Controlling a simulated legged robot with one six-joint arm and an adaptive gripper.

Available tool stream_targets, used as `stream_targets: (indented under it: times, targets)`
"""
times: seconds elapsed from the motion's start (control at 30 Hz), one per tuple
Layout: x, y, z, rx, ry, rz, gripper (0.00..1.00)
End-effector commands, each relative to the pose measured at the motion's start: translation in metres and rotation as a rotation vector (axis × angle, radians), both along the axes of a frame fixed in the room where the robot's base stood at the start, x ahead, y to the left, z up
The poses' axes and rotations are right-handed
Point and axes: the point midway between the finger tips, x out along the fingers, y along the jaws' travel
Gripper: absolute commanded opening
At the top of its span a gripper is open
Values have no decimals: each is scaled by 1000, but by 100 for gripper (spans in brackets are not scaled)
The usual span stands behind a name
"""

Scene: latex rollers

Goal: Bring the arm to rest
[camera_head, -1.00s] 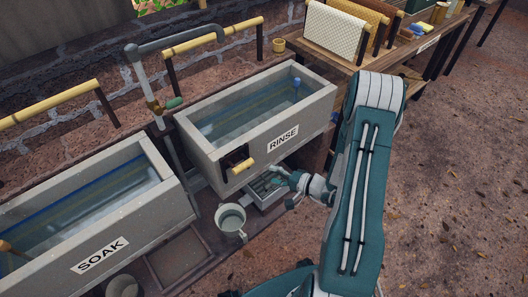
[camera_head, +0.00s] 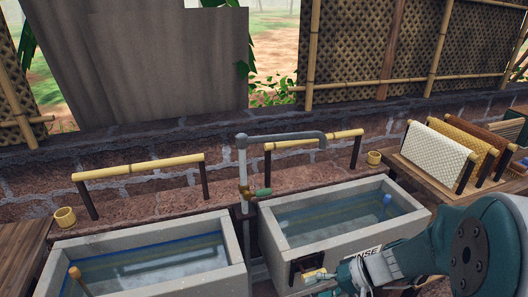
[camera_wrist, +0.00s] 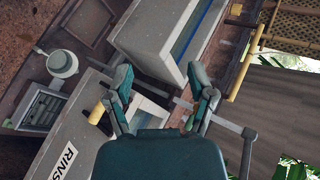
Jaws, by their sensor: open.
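My arm (camera_head: 455,255) reaches in from the right in the head view, in front of the rinse basin. My gripper (camera_head: 332,282) is low in that view, near the basin's front wall. In the wrist view, my gripper (camera_wrist: 162,82) has its two fingers spread apart with nothing between them. The rinse basin (camera_head: 272,240) holds water, and a blue-topped stick stands in it. Part of its label is hidden by my arm.
The soak basin (camera_head: 238,250) stands to the left, with a pipe tap (camera_head: 243,170) between the basins. Bamboo rails (camera_head: 140,167) run behind them. A rack of hanging sheets (camera_head: 432,155) is at the right. A grey mug (camera_wrist: 62,64) shows in the wrist view.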

Motion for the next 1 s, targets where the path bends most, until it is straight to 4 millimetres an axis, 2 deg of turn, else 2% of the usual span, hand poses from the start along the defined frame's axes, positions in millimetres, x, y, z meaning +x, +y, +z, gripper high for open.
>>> stream_targets:
  times: [0.03,0.23,0.5,0.8,1.0]
  targets:
    - [-8,4,11,-54,-9,32,71]
    - [-40,7,39,-286,-32,110,71]
    - [-74,-4,77,-604,-145,114,71]
    - [-99,-24,123,-885,-364,6,71]
    - [-106,-32,139,-955,-445,-50,71]
